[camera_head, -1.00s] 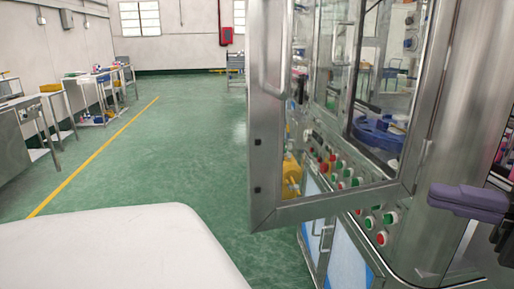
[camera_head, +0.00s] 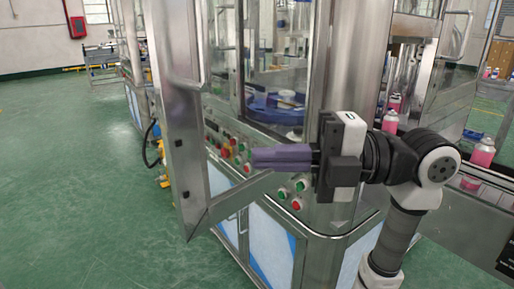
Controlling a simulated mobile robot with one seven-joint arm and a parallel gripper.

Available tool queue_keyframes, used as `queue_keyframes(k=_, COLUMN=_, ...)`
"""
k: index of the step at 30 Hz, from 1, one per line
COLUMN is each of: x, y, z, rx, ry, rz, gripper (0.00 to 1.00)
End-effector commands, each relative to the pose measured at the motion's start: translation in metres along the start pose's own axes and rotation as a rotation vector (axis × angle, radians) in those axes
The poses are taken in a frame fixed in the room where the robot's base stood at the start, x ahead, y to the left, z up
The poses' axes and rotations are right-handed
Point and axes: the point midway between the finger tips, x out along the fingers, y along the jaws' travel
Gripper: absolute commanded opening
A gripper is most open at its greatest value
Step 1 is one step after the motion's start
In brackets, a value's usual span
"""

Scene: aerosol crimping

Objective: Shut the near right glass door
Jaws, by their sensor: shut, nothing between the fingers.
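A glass door with a steel frame (camera_head: 183,150) stands swung open from the machine, left of centre. Its bar handle (camera_head: 198,55) is on the frame's outer upright. My gripper (camera_head: 256,158) has long purple fingers, shut together and empty. They point left, in front of the door's lower part in the picture, and overlap the lower frame bar. I cannot tell whether they touch the door. The fingers hide part of the bar and some of the button panel behind.
The steel machine body (camera_head: 345,85) stands behind my gripper, with red and green buttons (camera_head: 297,204) below. Another panel with a handle (camera_head: 457,35) is at upper right. Pink bottles (camera_head: 482,152) stand at the right. Green floor (camera_head: 80,190) is clear at left.

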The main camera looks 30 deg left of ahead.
Motion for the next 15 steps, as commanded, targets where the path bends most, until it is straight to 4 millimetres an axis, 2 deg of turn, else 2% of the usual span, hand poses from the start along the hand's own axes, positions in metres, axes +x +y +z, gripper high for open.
queue_keyframes(k=9, x=0.07, y=0.002, z=-0.001, rx=0.001, ry=0.004, rz=-0.002, gripper=0.0)
queue_keyframes(k=11, x=0.08, y=0.002, z=0.001, rx=0.002, ry=0.004, rz=-0.001, gripper=0.0)
queue_keyframes(k=15, x=0.094, y=0.003, z=0.017, rx=0.002, ry=0.003, rz=0.001, gripper=0.0)
